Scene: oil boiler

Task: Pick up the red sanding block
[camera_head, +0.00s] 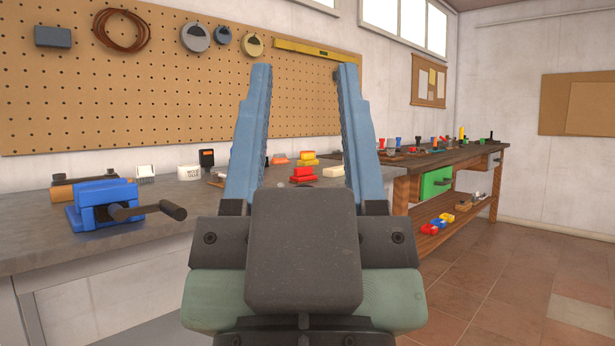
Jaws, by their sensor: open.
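My gripper (303,72) fills the middle of the view, its two long blue fingers pointing up and wide apart. It is open, with nothing held between the fingers. A small red block (302,175), which looks like the red sanding block, lies on the grey workbench (30,232). It shows in the gap between the fingers, well beyond my gripper and apart from it. The dark body of my gripper hides the bench just in front of the block.
A yellow-and-red item (306,158) lies behind the red block, and a cream block (333,172) lies to its right. A blue vise (108,203) with a dark handle stands at the left. A second bench (455,154) holds several small items. Open tiled floor (500,280) lies at the right.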

